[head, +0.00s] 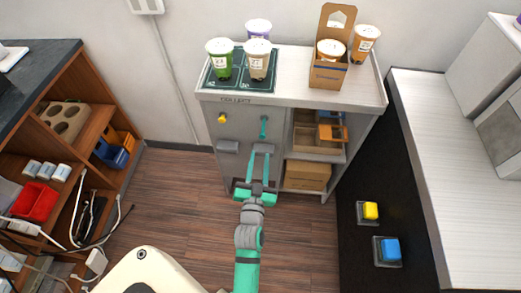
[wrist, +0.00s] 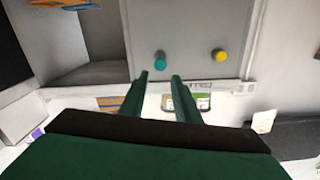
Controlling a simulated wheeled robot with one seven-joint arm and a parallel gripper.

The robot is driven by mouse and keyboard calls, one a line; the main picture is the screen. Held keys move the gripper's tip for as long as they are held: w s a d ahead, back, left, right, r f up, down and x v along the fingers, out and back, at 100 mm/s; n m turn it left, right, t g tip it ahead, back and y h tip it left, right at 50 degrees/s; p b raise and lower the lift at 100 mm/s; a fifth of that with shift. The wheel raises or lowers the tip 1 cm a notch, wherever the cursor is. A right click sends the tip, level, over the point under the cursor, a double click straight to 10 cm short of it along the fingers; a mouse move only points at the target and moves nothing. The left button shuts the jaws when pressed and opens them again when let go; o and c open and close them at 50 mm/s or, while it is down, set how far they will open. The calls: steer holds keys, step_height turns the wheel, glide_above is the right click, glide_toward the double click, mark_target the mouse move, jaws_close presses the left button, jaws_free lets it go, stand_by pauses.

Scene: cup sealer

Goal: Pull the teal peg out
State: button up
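The teal peg (head: 264,124) sticks out of the upper front of the grey cabinet (head: 240,135), right of a yellow peg (head: 222,118). In the wrist view the picture is turned over; the teal peg (wrist: 160,60) shows as a round end, with the yellow peg (wrist: 220,54) to its right. My gripper (head: 262,148) is open and empty, in front of the cabinet and just below the teal peg in the head view. In the wrist view its two teal fingers (wrist: 160,77) are apart, with the peg in line with the gap between them. I see no contact.
Cups stand on a dark green mat (head: 211,83) on the cabinet top, beside a cardboard carrier (head: 327,76). Open shelves (head: 303,139) are at the right. A dark counter with yellow (head: 370,210) and blue (head: 390,249) buttons stands further right.

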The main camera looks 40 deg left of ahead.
steer(key=shift+v, duration=1.2)
steer(key=shift+d, duration=0.15)
steer(key=s+d+f+m+h, duration=0.1)
steer(key=s+d+h, duration=0.1)
steer(key=s+d, duration=0.5)
steer(key=s+d+f+m+h, duration=0.1)
steer(key=s+d+h, duration=0.25)
steer(key=d, duration=0.75)
steer(key=s+d+r+m+h, duration=0.2)
steer(key=s+d+r+h, duration=0.1)
steer(key=s+d, duration=0.6)
steer(key=s+r, duration=0.1)
steer(key=s, duration=0.2)
steer(key=shift+d+r+h, duration=0.2)
steer(key=shift+d+h, duration=0.15)
steer(key=shift+d, duration=0.05)
